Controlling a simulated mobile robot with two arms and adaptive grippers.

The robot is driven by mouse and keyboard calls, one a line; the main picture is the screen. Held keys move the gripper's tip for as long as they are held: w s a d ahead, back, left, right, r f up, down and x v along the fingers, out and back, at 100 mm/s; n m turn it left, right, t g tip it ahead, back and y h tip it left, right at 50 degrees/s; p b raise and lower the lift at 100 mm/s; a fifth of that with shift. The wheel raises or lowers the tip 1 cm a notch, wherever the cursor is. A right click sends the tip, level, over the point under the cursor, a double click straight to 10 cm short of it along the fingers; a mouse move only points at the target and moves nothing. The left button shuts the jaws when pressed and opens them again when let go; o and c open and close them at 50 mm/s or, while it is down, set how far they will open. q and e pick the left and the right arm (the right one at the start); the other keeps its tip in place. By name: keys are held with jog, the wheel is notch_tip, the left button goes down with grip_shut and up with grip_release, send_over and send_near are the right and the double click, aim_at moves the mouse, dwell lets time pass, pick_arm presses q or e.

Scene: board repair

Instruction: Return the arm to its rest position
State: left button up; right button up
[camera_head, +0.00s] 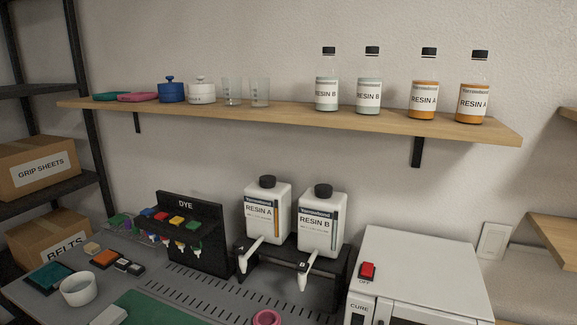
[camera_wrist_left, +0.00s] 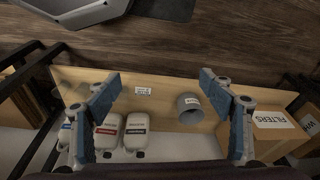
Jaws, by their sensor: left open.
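My left gripper (camera_wrist_left: 160,90) shows in the left wrist view with its two blue-grey fingers spread wide apart. It is open and nothing is between its fingertips. Beyond it in that view is a wooden shelf (camera_wrist_left: 165,105) with white bottles and a grey cylinder (camera_wrist_left: 189,108). Neither gripper and no part of either arm shows in the head view. My right gripper is in neither view.
In the head view a wall shelf (camera_head: 300,117) holds bottles and small containers. Below are a DYE rack (camera_head: 187,206), two resin dispensers (camera_head: 267,210) and a CURE box (camera_head: 420,255). A white ring-shaped cup (camera_head: 78,292) stands at the bench's left.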

pick_arm(q)
jog(key=s+a+f+g, duration=0.1)
jog(key=s+a+f, duration=0.2)
jog(key=s+f, duration=1.5)
notch_tip(320, 180, down, 2)
jog(key=shift+s+a+f+g, duration=0.15)
jog(key=shift+s+f+g, duration=0.15)
jog(key=shift+s, duration=0.1)
